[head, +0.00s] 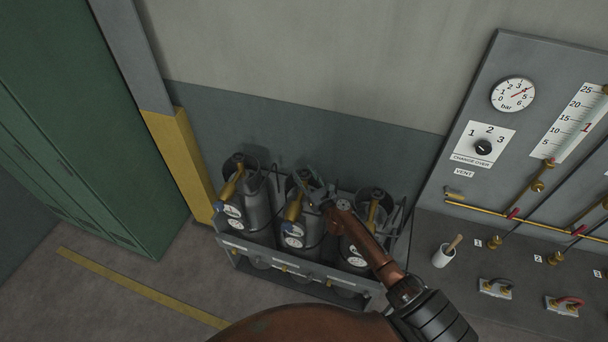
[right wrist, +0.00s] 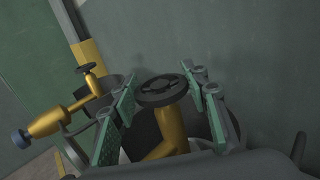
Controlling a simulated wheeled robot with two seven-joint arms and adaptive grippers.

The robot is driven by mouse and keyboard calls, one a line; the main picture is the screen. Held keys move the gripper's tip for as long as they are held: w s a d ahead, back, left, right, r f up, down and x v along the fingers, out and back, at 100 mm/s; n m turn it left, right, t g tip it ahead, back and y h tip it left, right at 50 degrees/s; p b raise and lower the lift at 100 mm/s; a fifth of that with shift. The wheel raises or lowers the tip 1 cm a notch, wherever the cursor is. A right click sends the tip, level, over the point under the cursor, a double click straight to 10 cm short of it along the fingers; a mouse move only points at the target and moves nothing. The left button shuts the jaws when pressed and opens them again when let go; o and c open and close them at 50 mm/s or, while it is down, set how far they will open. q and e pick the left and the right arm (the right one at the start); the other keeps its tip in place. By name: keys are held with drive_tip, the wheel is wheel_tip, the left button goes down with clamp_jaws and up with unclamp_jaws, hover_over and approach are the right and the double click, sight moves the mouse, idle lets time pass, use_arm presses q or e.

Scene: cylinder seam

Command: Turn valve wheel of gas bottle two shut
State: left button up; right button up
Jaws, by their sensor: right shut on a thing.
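Three grey gas bottles with brass valves and round gauges stand in a rack. The middle one, gas bottle two (head: 293,220), has its brass valve body (right wrist: 172,130) and dark valve wheel (right wrist: 163,90) in plain sight in the right wrist view. My right gripper (head: 315,187) reaches the top of this bottle from the right. In the head view the gripper partly hides the wheel. My left gripper is not in view.
The left bottle (head: 232,205) and right bottle (head: 357,250) stand close on either side in the rack (head: 297,268). A grey wall is behind, a yellow post (head: 183,165) and green locker (head: 85,120) at left. A gauge panel (head: 540,130) is at right.

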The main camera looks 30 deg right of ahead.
drive_tip(key=c, duration=0.5)
drive_tip(key=shift+c, duration=0.2)
